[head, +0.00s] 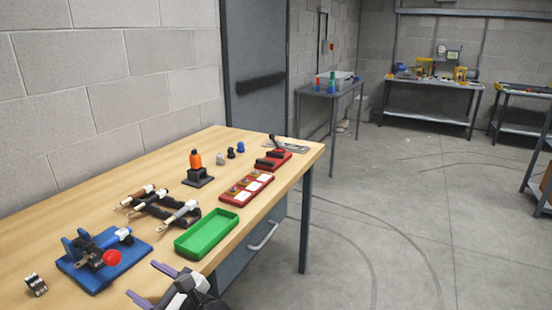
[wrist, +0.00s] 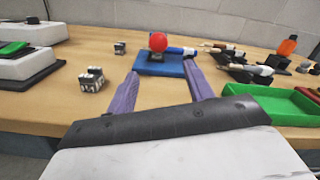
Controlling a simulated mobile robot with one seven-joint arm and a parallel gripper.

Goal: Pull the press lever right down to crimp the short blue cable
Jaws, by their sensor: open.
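The press stands on a blue base (head: 98,268) at the near left of the table. Its lever ends in a red ball knob (head: 112,257), which also shows in the wrist view (wrist: 158,41). The short blue cable (head: 116,237) lies at the press, its blue body slanting up to the right; in the wrist view the blue cable (wrist: 180,50) points right of the knob. My gripper (head: 150,282) is open and empty near the table's front edge, right of the press. In the wrist view its purple fingers (wrist: 162,82) stand apart with the press beyond them. Whether the cable end sits in the die is hidden.
A green tray (head: 206,233) lies right of the press. A dark rack (head: 160,208) with other cables stands behind it. A small dark metal block (head: 36,285) lies left of the press.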

